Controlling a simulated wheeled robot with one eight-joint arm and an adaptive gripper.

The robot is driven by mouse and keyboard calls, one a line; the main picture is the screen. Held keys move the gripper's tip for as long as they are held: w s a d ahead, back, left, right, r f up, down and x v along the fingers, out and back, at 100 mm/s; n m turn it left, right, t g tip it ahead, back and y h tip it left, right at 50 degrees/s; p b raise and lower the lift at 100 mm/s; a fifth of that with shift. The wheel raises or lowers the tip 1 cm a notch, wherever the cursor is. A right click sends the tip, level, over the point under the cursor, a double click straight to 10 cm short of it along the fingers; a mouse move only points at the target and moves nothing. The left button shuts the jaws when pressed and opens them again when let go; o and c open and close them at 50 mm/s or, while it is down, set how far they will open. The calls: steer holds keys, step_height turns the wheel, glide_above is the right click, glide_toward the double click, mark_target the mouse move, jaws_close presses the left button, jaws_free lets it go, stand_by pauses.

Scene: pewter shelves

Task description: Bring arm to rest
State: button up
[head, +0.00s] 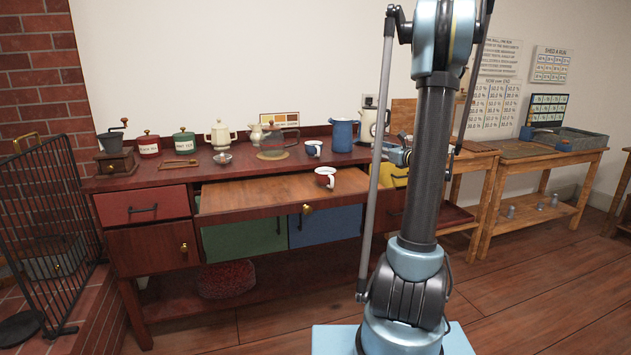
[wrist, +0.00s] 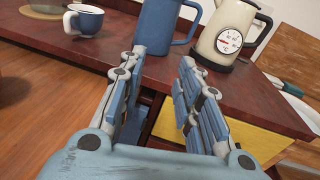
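My gripper (wrist: 163,57) is in the wrist view, with its two blue-grey fingers spread apart and nothing between them. It points toward the front edge of the dark red counter, with a blue pitcher (wrist: 165,22) just beyond the fingertips; I cannot tell the exact gap. In the head view my gripper (head: 398,154) shows small and partly hidden behind my own arm, near the right part of the counter. My arm stands upright in front of the furniture in that view.
The counter (head: 180,178) holds a blue pitcher (head: 342,135), a kettle with a dial (wrist: 228,30), a blue-and-white mug (wrist: 88,20) and several pots. A wooden pull-out board (head: 265,192) juts forward with a mug (head: 325,177) on it. Floor (head: 540,275) at right is clear.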

steer(key=s+a+f+n+g+h, duration=0.1)
steer(key=s+a+n+g, duration=0.1)
steer(key=s+a+n, duration=0.2)
steer(key=s+a+f+n+g+h, duration=0.1)
steer(key=s+a+n+g, duration=0.1)
steer(key=s+n, duration=0.6)
steer(key=s+a+f+n+g+h, duration=0.1)
steer(key=s+a+n+g, duration=0.1)
steer(key=s+a+n, duration=0.3)
steer(key=shift+s+a+n+g, duration=0.2)
steer(key=shift+s+n, duration=0.1)
steer(key=shift+s, duration=0.1)
steer(key=shift+s+a+n+g, duration=0.1)
steer(key=shift+s+n+g, duration=0.1)
steer(key=shift+s+n, duration=0.15)
steer(key=s+d+f+n+g+h, duration=0.1)
steer(key=s+f+n, duration=0.3)
steer(key=s, duration=0.5)
steer(key=s+d+f+n+g+h, duration=0.1)
steer(key=s+f+n+g+h, duration=0.1)
steer(key=s, duration=0.8)
steer(key=s+d+f+n+g+h, duration=0.1)
steer(key=s+d+f+n+g, duration=0.1)
steer(key=s+f+n, duration=0.4)
steer(key=s+f+g, duration=0.1)
steer(key=s, duration=0.3)
steer(key=shift+f+g+h, duration=0.3)
steer(key=shift+f+h, duration=0.1)
steer(key=shift+d, duration=0.1)
